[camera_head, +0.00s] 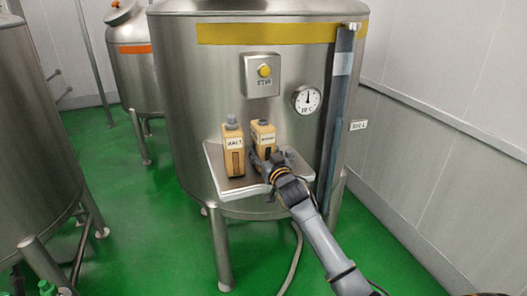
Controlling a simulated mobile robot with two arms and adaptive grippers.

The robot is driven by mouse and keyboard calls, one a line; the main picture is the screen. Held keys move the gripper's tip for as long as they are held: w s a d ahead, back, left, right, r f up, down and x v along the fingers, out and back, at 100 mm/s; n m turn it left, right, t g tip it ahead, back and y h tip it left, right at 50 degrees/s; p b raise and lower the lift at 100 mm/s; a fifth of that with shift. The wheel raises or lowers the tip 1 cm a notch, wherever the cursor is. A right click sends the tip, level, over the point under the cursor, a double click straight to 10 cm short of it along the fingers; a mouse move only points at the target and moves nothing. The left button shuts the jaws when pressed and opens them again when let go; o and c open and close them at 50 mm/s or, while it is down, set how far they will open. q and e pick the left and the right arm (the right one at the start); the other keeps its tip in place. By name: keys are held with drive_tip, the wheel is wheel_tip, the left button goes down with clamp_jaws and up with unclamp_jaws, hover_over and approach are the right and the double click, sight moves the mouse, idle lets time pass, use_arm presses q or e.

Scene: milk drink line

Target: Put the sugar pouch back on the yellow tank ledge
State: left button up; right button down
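Two tan pouches with grey caps stand upright side by side on the ledge (225,189) of the yellow-banded tank (205,100). The left pouch (233,148) has a white label that seems to read "MALT". The right pouch (263,133) has a white label too small to read surely; I take it as the sugar pouch. My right gripper (270,160) is at the lower front of the right pouch, reaching in from the lower right. It hides the pouch's base, and I cannot tell whether its fingers grip the pouch or only stand around it. My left gripper is not in view.
A yellow-button box (263,75) and a round dial (306,99) sit on the tank above the ledge. A vertical pipe (337,120) runs to their right. Other steel tanks stand at the left (30,130) and back left (133,70). Green floor lies open in front.

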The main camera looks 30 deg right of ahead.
drive_tip(key=shift+c, duration=2.4)
unclamp_jaws()
drive_tip(key=shift+f, duration=0.1)
drive_tip(key=b+v, duration=0.2)
drive_tip(key=v, duration=1)
drive_tip(key=s+a+f+n+g+y, duration=0.15)
drive_tip(key=a+f, duration=0.35)
drive_tip(key=f, duration=0.6)
drive_tip(key=s+a+f+n+g+y, duration=0.1)
drive_tip(key=a+f+g+y, duration=0.1)
drive_tip(key=a+f, duration=0.65)
drive_tip(key=s+f+n+g, duration=0.15)
drive_tip(key=s+f, duration=0.35)
drive_tip(key=f, duration=0.8)
drive_tip(key=s+f+g, duration=0.3)
drive_tip(key=s+f, duration=0.3)
drive_tip(key=f, duration=0.7)
drive_tip(key=s+a+f+g, duration=0.1)
drive_tip(key=s+f+g, duration=0.1)
drive_tip(key=s+f, duration=0.5)
drive_tip(key=s+a+f+g, duration=0.1)
drive_tip(key=s+f+g, duration=0.2)
drive_tip(key=s, duration=1.4)
drive_tip(key=s+a+f+n+g, duration=0.1)
drive_tip(key=s+f+g, duration=0.2)
drive_tip(key=s+f, duration=0.7)
drive_tip(key=shift+s+f+y, duration=0.4)
drive_tip(key=shift+s+y, duration=0.05)
drive_tip(key=shift+s, duration=0.7)
